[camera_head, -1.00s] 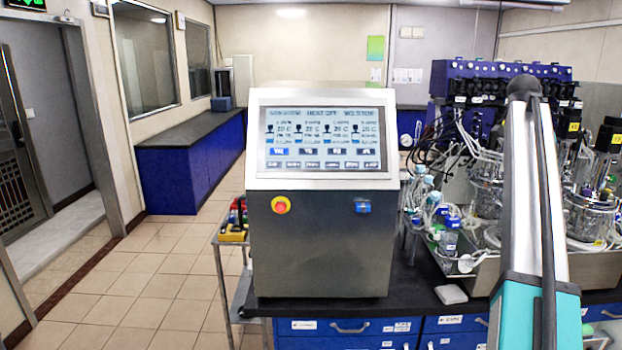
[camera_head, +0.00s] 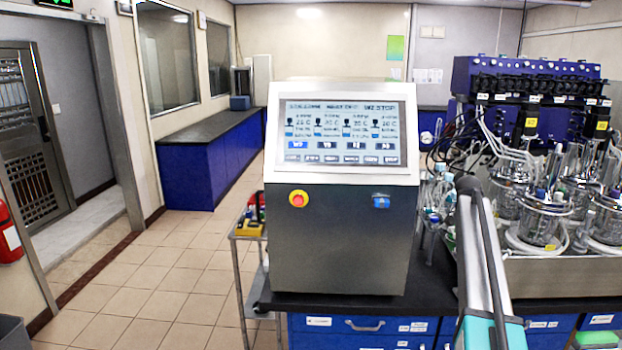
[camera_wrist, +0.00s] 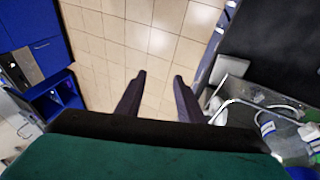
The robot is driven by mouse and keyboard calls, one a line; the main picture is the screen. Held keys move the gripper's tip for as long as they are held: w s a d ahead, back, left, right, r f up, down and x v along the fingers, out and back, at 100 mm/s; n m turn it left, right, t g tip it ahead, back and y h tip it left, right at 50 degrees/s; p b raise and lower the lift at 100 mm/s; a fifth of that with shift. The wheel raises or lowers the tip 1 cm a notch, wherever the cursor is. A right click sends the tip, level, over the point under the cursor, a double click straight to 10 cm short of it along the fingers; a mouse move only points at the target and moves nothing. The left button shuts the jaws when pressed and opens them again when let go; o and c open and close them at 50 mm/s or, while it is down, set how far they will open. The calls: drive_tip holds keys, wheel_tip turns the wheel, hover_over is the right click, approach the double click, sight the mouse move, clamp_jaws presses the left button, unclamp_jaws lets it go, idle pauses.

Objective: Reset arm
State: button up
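My arm (camera_head: 485,265) shows in the head view at the lower right, in front of the bench and its glass vessels. It is a silver link with a dark rounded top and a teal lower part. My gripper is outside the head view. In the wrist view my gripper (camera_wrist: 160,78) has two dark fingers held apart, with tiled floor showing between them. Nothing is between the fingers.
The control cabinet (camera_head: 345,240) with a lit screen (camera_head: 342,132) stands on the black bench, left of my arm. Glass bioreactor vessels (camera_head: 540,220) with tubes stand at the right. Tiled floor (camera_head: 150,280) is clear at the left. A red extinguisher (camera_head: 7,235) is at the left edge.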

drive_tip(key=s+a+f+n+g+b, duration=0.15)
drive_tip(key=s+a+f, duration=0.45)
drive_tip(key=f, duration=0.7)
drive_tip(key=s+a+f+n, duration=0.25)
drive_tip(key=a+f, duration=0.45)
drive_tip(key=f, duration=0.5)
drive_tip(key=s+a+f+n+g+b, duration=0.1)
drive_tip(key=s+a+f, duration=0.55)
drive_tip(key=f, duration=0.65)
drive_tip(key=s+a+f+n+y, duration=0.1)
drive_tip(key=s+a+f+n, duration=0.3)
drive_tip(key=s, duration=0.6)
drive_tip(key=s+a+f+n+y+b, duration=0.1)
drive_tip(key=s+a+f+n, duration=0.3)
drive_tip(key=s+f, duration=0.5)
drive_tip(key=s+a+f+n+y+b, duration=0.1)
drive_tip(key=s+a+f+n, duration=0.4)
drive_tip(key=s+a, duration=0.3)
drive_tip(key=s+f, duration=0.1)
drive_tip(key=s, duration=0.3)
drive_tip(key=shift+f, duration=0.4)
drive_tip(key=shift+s+a+t, duration=0.1)
drive_tip(key=shift+s+t, duration=0.15)
drive_tip(key=shift+c, duration=0.4)
